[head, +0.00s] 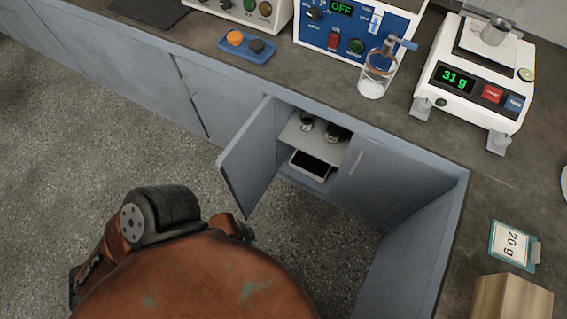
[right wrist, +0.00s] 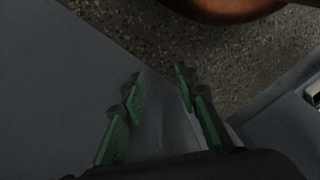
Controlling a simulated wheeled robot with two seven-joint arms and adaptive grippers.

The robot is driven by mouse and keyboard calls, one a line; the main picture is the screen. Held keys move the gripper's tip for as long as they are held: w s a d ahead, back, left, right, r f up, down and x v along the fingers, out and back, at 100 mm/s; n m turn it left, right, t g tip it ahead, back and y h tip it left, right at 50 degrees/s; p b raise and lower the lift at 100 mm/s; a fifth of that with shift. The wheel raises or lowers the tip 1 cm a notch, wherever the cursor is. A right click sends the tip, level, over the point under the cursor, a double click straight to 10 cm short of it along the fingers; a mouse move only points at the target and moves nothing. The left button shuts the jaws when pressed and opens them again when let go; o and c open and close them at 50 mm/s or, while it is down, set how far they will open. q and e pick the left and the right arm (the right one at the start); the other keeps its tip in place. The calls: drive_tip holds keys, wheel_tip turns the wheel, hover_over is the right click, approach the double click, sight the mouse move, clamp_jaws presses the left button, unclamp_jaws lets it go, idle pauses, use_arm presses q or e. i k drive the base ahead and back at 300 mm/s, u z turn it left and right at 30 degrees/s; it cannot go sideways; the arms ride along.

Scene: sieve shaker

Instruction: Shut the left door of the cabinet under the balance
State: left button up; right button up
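The cabinet's left door (head: 250,158) is grey-blue and stands open, swung out from the front into the aisle. The cabinet's right door (head: 375,182), with a pale handle, looks shut. My right gripper (right wrist: 158,97) shows in the right wrist view, with its green-padded fingers apart beside a dim grey panel that fills the left side. A paler strip shows between the fingers; I cannot tell whether they touch it. In the head view neither gripper can be made out; my orange body and dark arm links cover the lower left. My left gripper is not visible.
Inside the cabinet are a shelf (head: 318,146) with small dark items and a white tray (head: 309,166) below. On the counter are the balance (head: 475,75) reading 31 g, a blue control panel (head: 350,30) and a glass vessel (head: 374,80). Speckled floor (head: 120,140) lies open at left.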

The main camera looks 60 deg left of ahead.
sight(248, 165)
drive_tip(key=z, duration=0.5)
drive_tip(key=k, duration=2)
drive_tip(key=u, duration=1.05)
drive_tip(key=k, duration=0.5)
drive_tip(key=u, duration=0.35)
drive_tip(key=i, duration=1)
drive_tip(key=z, duration=0.85)
